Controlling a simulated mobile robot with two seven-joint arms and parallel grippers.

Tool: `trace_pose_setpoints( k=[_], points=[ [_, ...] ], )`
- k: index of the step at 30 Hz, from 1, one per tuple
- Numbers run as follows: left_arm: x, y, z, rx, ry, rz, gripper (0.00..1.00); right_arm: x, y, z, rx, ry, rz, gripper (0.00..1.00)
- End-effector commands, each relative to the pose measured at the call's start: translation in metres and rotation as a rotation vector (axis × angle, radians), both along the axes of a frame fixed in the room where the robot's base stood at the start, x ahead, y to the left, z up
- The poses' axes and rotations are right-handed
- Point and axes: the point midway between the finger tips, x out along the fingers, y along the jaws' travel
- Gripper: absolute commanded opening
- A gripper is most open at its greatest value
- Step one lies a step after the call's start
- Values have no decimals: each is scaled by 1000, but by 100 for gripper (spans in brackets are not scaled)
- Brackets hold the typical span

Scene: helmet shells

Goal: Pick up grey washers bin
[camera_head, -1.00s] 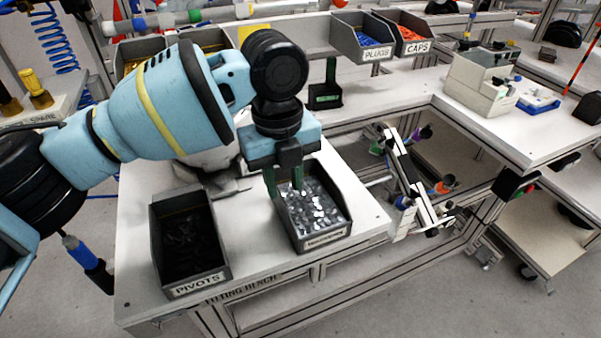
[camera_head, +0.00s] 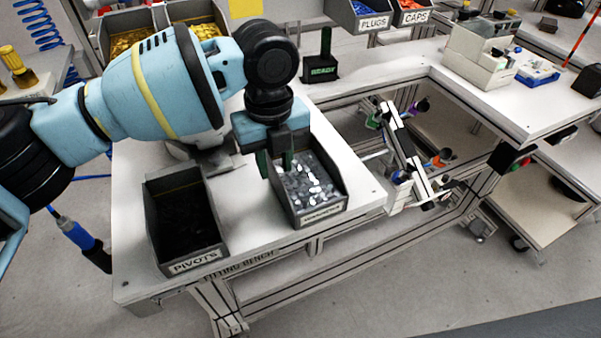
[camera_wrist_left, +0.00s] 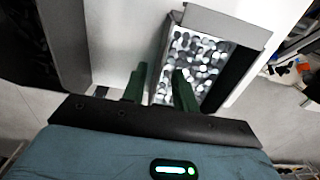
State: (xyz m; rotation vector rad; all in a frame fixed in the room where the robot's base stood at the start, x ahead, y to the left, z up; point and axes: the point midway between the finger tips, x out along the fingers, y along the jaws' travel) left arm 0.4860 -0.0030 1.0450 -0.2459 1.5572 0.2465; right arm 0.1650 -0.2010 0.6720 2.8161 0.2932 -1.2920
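The grey washers bin (camera_head: 339,203) is a dark grey open box full of shiny metal washers, with a small front label too blurred to read. It stands on the white fitting bench and also shows in the left wrist view (camera_wrist_left: 249,29). My left gripper (camera_head: 276,164) points down at the bin's left side wall. In the left wrist view its two green fingers (camera_wrist_left: 158,86) are apart, one outside the wall and one on the washer side. I cannot tell whether they touch the wall. My right gripper is not in view.
A dark bin labelled PIVOTS (camera_head: 197,262) stands left of the washers bin with a gap between. A green-labelled black holder (camera_head: 321,70) is behind. A bin of yellow parts (camera_head: 108,36) is at back left. A rack of tools (camera_head: 405,150) is at the bench's right.

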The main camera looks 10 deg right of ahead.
Motion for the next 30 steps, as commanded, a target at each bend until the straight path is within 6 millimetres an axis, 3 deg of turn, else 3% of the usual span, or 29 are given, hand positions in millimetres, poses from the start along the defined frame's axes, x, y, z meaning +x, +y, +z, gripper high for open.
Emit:
trace_pose_setpoints(
  k=[6,15,22,30],
  points=[
    [2,3,-27,2,-2,1,29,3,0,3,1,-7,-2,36],
    [2,2,-33,0,-2,1,29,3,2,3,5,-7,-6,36],
    [2,2,-33,0,-2,1,2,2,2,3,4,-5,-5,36],
    [2,2,-32,-1,-3,0,0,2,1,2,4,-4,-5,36]
  ],
)
